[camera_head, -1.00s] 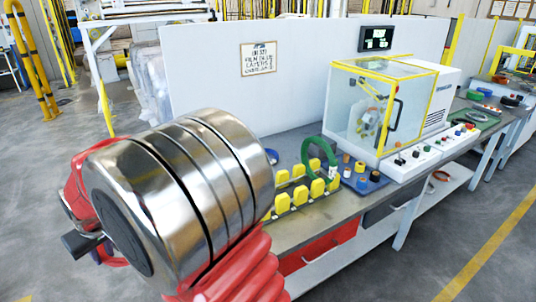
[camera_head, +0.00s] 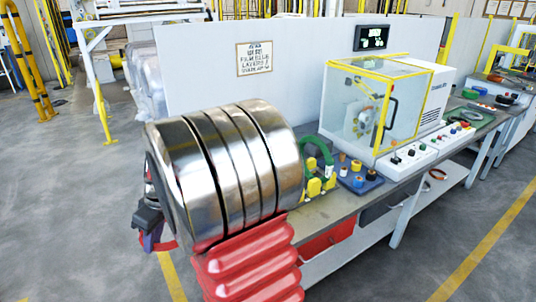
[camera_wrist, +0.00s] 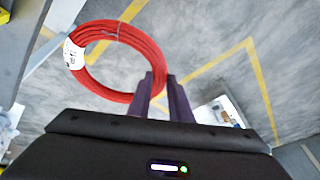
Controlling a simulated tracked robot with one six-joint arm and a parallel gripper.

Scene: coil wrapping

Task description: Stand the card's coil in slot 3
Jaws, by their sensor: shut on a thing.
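A red coil (camera_wrist: 85,42) with a white tag (camera_wrist: 74,54) hangs from my gripper (camera_wrist: 158,84) in the wrist view. The purple fingers are shut on the coil's edge, and the floor shows below it. In the head view, only a small part of my gripper (camera_head: 150,238) and a little red beside it show; my arm hides the rest. A green coil (camera_head: 327,150) stands upright in the rack with yellow posts (camera_head: 314,187) on the bench. My arm hides most of the rack, and I cannot tell the slot numbers. A card (camera_head: 254,58) hangs on the white wall; its text is unreadable.
A blue tray (camera_head: 358,180) with small spools sits right of the rack. A glass-sided machine with a yellow frame (camera_head: 385,105) stands behind it on the bench. A red drawer (camera_head: 327,238) is under the bench top. Open floor (camera_head: 80,200) lies to the left.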

